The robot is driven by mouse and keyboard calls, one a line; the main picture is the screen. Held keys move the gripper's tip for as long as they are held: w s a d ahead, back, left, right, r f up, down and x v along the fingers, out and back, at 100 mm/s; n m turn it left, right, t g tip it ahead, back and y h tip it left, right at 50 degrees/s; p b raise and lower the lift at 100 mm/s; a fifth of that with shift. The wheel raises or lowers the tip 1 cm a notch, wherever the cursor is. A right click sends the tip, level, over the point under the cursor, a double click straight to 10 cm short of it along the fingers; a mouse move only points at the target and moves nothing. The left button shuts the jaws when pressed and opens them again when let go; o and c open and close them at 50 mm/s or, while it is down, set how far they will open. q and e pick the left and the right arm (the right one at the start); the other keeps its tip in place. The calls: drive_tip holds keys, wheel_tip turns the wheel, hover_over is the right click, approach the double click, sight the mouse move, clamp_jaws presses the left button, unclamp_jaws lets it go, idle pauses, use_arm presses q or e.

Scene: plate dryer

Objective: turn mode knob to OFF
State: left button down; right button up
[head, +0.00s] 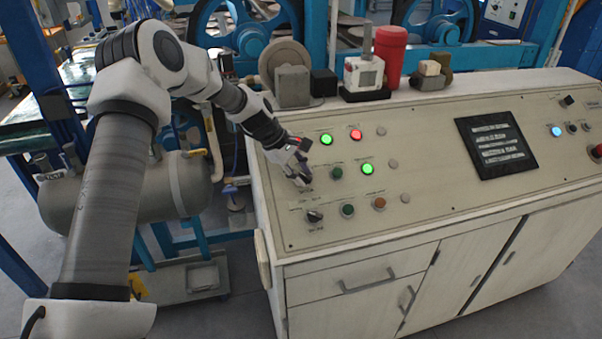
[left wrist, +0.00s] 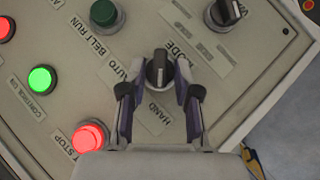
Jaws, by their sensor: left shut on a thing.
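The mode knob (left wrist: 158,68) is a small black rotary selector on a grey plate, seen in the left wrist view. The words MODE, AUTO and HAND are printed around it; the exact setting of its pointer is hard to read. My left gripper (left wrist: 158,88) has one finger on each side of the knob and is shut on it. In the head view my left gripper (head: 302,180) reaches down to the left part of the control panel (head: 440,180) and hides the knob. My right gripper is not in view.
A second black selector knob (head: 314,216) sits just in front of the gripper. A dark green button (head: 336,173), lit green (head: 327,139) and red (head: 356,134) buttons are close by. A red cylinder (head: 390,55) and small blocks stand on the panel's back ledge.

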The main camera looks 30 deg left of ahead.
use_arm(q)
drive_tip(key=shift+d+m+g+p, duration=0.1)
drive_tip(key=shift+m+g+p, duration=0.45)
drive_tip(key=shift+p, duration=0.3)
drive_tip(key=shift+w+m+g+p, duration=0.1)
drive_tip(key=shift+m+g+p, duration=0.65)
drive_tip(key=shift+m+p, duration=0.25)
drive_tip(key=shift+w+d+f+m+g+y+p, duration=0.1)
drive_tip(key=shift+m+g+y+p, duration=0.55)
drive_tip(key=shift+m+g, duration=0.2)
drive_tip(key=shift+w+d+f+m+g+y, duration=0.1)
drive_tip(key=shift+m+g+y, duration=0.2)
drive_tip(key=shift+m+g, duration=0.25)
drive_tip(key=shift+d+f+m+g+y, duration=0.1)
drive_tip(key=shift+m+g+y, duration=0.2)
drive_tip(key=shift+m, duration=0.35)
drive_tip(key=c, duration=1.2)
unclamp_jaws()
drive_tip(key=shift+o, duration=0.2)
drive_tip(key=shift+w+r, duration=0.1)
